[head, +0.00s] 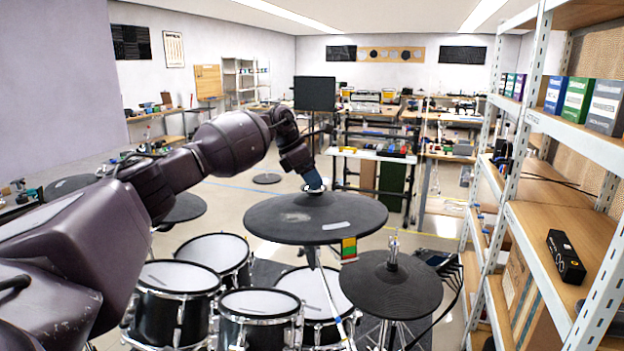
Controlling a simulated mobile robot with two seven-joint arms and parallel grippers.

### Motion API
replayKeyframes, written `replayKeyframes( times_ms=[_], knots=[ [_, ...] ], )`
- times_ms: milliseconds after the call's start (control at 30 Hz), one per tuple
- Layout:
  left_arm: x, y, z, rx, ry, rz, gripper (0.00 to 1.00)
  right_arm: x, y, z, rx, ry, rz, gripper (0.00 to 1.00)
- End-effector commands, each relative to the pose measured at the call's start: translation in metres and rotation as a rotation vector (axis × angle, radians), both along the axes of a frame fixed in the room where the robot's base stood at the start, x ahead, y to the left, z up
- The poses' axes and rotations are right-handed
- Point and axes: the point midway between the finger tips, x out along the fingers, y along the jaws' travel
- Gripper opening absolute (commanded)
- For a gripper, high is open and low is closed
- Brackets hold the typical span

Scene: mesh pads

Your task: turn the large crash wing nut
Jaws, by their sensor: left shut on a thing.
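The large crash (335,222) is a wide black pad on a stand in the middle of the head view. My left arm comes in from the left and reaches over it. My left gripper (314,186) points down at the pad's centre and is shut on the wing nut there. The wing nut itself is hidden by the gripper and too small to make out. A light mark shows on the pad's front right. My right gripper is not in view.
Black drums with white mesh heads (180,277) stand below left. A smaller black cymbal pad (391,285) is close at the lower right. A metal shelf (560,215) with boxes fills the right side. Workbenches stand behind.

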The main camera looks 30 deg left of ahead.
Motion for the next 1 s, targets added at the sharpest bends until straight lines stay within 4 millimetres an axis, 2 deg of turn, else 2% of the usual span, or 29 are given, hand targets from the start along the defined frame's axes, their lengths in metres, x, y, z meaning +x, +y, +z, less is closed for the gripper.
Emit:
replayKeyframes(
  times_ms=[67,100,267,533,667,1000],
  knots=[
    [0.000,0.001,0.001,0.001,-0.001,0.001,0.21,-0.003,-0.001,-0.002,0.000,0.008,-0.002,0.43],
    [0.000,0.001,0.001,0.001,-0.001,0.001,0.46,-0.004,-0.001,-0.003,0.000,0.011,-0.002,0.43],
    [0.000,0.000,0.001,0.001,-0.001,0.002,0.70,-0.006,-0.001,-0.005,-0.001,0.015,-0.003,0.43],
    [0.000,0.001,0.001,0.000,0.000,0.001,0.70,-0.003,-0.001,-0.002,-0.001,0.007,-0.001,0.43],
    [-0.002,0.004,0.007,0.000,-0.001,0.002,0.70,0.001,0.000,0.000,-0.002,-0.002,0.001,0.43],
    [-0.018,0.027,0.057,0.000,-0.003,0.003,0.70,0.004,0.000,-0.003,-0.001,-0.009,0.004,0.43]
  ],
)
